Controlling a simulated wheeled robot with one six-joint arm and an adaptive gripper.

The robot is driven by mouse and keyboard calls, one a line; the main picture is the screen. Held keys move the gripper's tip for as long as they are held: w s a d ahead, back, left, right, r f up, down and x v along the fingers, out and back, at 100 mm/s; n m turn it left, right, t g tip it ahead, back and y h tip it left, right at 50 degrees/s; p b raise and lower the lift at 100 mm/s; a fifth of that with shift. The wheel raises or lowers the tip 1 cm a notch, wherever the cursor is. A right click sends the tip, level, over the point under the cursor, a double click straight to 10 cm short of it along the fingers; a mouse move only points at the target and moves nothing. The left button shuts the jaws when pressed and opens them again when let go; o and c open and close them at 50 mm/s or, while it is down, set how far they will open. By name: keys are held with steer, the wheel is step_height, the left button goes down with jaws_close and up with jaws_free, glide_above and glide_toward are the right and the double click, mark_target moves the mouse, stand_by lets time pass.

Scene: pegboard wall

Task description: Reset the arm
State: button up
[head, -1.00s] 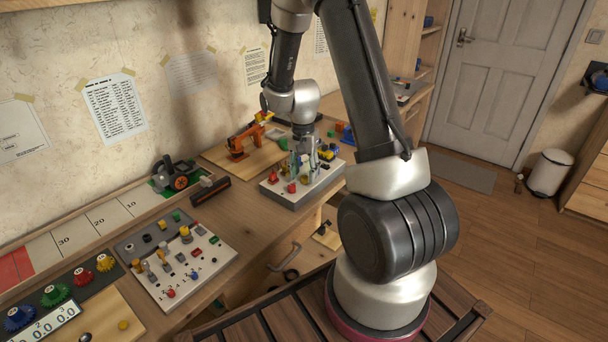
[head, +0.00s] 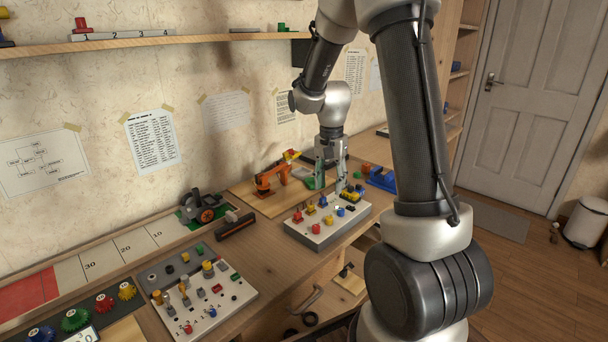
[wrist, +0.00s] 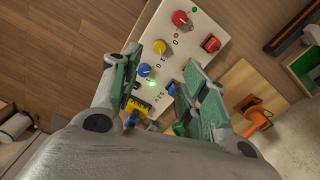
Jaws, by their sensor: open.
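My gripper (head: 331,177) hangs fingers-down over the far end of a light control panel (head: 307,232) with red, yellow and blue knobs and switches. In the wrist view my gripper (wrist: 157,90) has its two green-padded fingers spread apart with nothing held between them. The panel (wrist: 176,67) lies below, with a blue knob (wrist: 144,70), a yellow knob (wrist: 159,47) and a red knob (wrist: 180,18) in a row. A small green light (wrist: 152,84) shows beside the blue knob. Whether the fingertips touch the panel cannot be told.
An orange toy arm (head: 268,180) stands on a wooden board behind the panel. A second panel (head: 205,302) with pegs lies at the left front. A blue object (head: 381,179) lies to the right of my gripper. A shelf (head: 160,42) runs along the wall above.

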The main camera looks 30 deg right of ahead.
steer(key=s+a+r+n+t, duration=0.2)
steer(key=s+r+n, duration=0.3)
steer(key=s+r, duration=0.3)
steer(key=s+a+r+n+t, duration=0.2)
steer(key=s+r+n, duration=0.3)
steer(key=s+r, duration=0.4)
steer(key=s+a, duration=0.1)
steer(key=s, duration=0.6)
steer(key=shift+n+t, duration=0.3)
steer(key=shift+f, duration=0.1)
stand_by(0.5)
